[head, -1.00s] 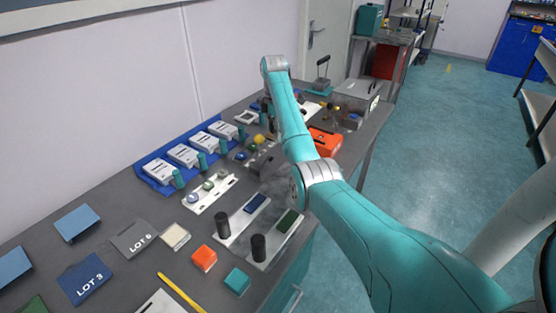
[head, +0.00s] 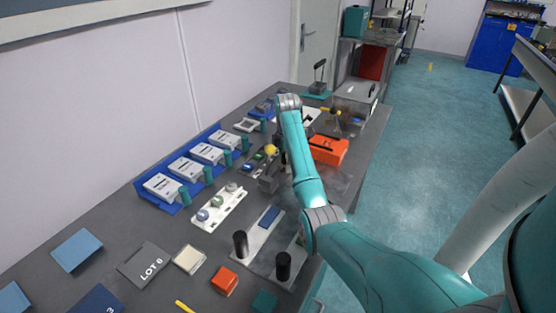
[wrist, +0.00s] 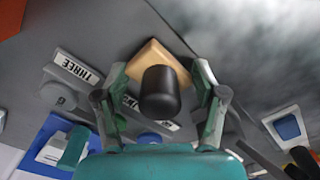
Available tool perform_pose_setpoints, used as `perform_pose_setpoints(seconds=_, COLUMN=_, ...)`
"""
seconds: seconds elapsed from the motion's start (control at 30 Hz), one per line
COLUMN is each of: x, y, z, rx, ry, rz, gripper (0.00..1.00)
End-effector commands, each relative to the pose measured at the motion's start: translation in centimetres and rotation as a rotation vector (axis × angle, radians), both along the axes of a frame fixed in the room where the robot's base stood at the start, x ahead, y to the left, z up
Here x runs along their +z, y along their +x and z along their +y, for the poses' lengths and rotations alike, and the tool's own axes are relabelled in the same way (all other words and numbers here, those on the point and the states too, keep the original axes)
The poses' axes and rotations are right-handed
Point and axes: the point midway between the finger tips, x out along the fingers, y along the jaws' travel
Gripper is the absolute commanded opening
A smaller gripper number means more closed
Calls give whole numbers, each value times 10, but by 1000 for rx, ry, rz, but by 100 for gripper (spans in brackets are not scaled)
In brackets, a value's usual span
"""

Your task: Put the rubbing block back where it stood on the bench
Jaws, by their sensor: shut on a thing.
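My gripper (wrist: 160,82) is shut on the black, rounded knob of the rubbing block (wrist: 160,95) in the wrist view. One finger is on each side of the knob. The block's tan, wood-coloured base (wrist: 152,52) shows behind the knob, turned like a diamond. Grey bench top shows around it; I cannot tell whether the base touches the bench.
Label strips lie by the block, one reading THREE (wrist: 77,68).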

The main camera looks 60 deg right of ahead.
Motion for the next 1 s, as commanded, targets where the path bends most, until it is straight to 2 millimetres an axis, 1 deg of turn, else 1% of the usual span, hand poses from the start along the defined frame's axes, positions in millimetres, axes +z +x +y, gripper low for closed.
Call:
perform_pose_setpoints(seconds=0.07, x=-2, y=-3, z=0, rx=0, ry=-1, rz=-1, gripper=32)
perform_pose_setpoints(seconds=0.4, x=-5, y=-3, z=0, rx=0, ry=0, rz=0, gripper=32)
perform_pose_setpoints(seconds=0.43, x=-5, y=-3, z=0, rx=0, ry=0, rz=0, gripper=73)
perform_pose_setpoints(seconds=0.47, x=-5, y=-2, z=0, rx=0, ry=-1, rz=-1, gripper=80)
perform_pose_setpoints(seconds=0.5, x=-5, y=-3, z=0, rx=0, ry=-1, rz=-1, gripper=90)
perform_pose_setpoints(seconds=0.53, x=-5, y=-3, z=0, rx=0, ry=-1, rz=-1, gripper=96)
perform_pose_setpoints(seconds=0.87, x=-4, y=-2, z=0, rx=0, ry=-1, rz=-1, gripper=96)
perform_pose_setpoints(seconds=0.93, x=-1, y=-2, z=0, rx=0, ry=-1, rz=-1, gripper=96)
perform_pose_setpoints(seconds=1.0, x=3, y=3, z=0, rx=1, ry=-1, rz=-1, gripper=96)
